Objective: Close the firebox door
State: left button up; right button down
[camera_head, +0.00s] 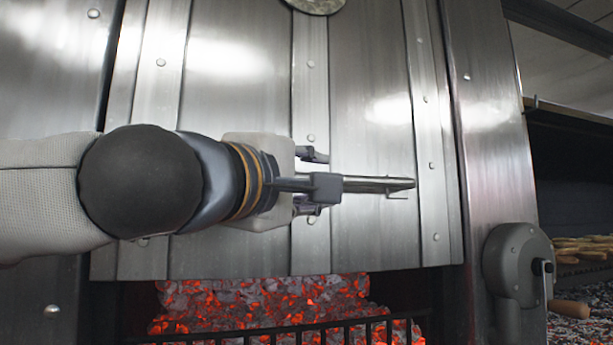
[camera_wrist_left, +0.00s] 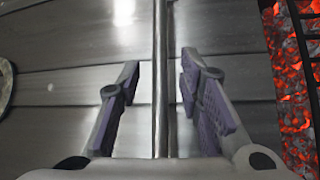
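The firebox door (camera_head: 370,120) is a riveted steel panel in the head view. Below its bottom edge, glowing coals (camera_head: 260,300) show through an opening. A horizontal bar handle (camera_head: 385,184) crosses the door's front, its left part hidden behind my left gripper (camera_head: 318,182). In the left wrist view the handle (camera_wrist_left: 161,40) runs between the two purple-padded fingers of the left gripper (camera_wrist_left: 160,75). There is a visible gap on each side, so the gripper is open around the bar and not clamped on it. My right gripper is not in view.
A dark grate (camera_head: 290,331) stands in front of the coals. A grey crank housing (camera_head: 512,265) with a wooden handle (camera_head: 570,309) is at the lower right. Food pieces (camera_head: 582,246) lie on a grill at the far right. A round gauge or plate (camera_head: 316,4) is above.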

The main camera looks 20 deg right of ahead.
pick_arm(q)
jog(key=x, duration=0.3)
jog(key=shift+w+d+r, duration=0.1)
jog(key=shift+w+d, duration=0.1)
jog(key=shift+w, duration=0.05)
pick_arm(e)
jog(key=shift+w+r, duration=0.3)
pick_arm(q)
grip_shut()
